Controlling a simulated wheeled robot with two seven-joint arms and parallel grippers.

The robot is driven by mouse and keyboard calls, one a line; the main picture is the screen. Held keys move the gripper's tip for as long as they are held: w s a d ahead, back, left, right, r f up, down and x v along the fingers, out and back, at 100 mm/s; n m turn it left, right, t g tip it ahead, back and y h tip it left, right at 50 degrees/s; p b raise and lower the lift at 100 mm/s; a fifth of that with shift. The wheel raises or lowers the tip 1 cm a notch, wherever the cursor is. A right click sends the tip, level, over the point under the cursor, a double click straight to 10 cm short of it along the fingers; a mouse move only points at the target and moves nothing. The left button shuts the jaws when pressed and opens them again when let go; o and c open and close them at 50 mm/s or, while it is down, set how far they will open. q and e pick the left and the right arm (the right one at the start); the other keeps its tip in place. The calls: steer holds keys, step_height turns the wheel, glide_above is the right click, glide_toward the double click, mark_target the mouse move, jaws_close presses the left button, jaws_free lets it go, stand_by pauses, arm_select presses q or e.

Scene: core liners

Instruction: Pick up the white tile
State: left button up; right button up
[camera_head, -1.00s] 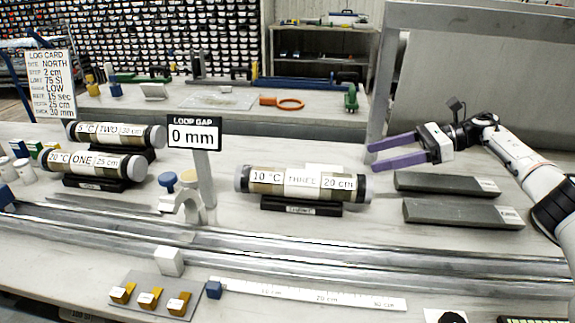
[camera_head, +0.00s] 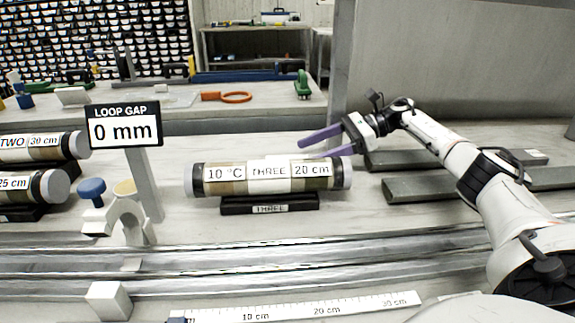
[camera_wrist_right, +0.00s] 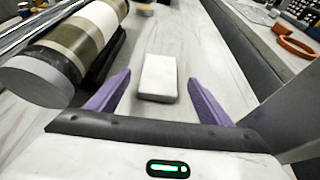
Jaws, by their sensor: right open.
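The white tile (camera_wrist_right: 158,77) lies flat on the pale bench in the right wrist view, between and beyond the fingers of my right gripper (camera_wrist_right: 160,79). In the head view the tile is mostly or wholly hidden behind the core liner marked THREE (camera_head: 268,177). My right gripper (camera_head: 303,148) shows there with its purple fingers apart, pointing left, behind that liner. It is open and empty, and the tile is not held. My left gripper is out of view.
The THREE liner lies on a black stand (camera_head: 270,204), close beside the gripper; it also shows in the right wrist view (camera_wrist_right: 75,42). Grey slabs (camera_head: 430,189) lie to the right. A LOOP GAP sign (camera_head: 124,124) stands left. Metal rails (camera_head: 300,257) cross the front.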

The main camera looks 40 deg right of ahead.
steer(key=x, duration=0.5)
steer(key=shift+s, duration=0.1)
steer(key=shift+d, duration=0.1)
steer(key=c, duration=1.3)
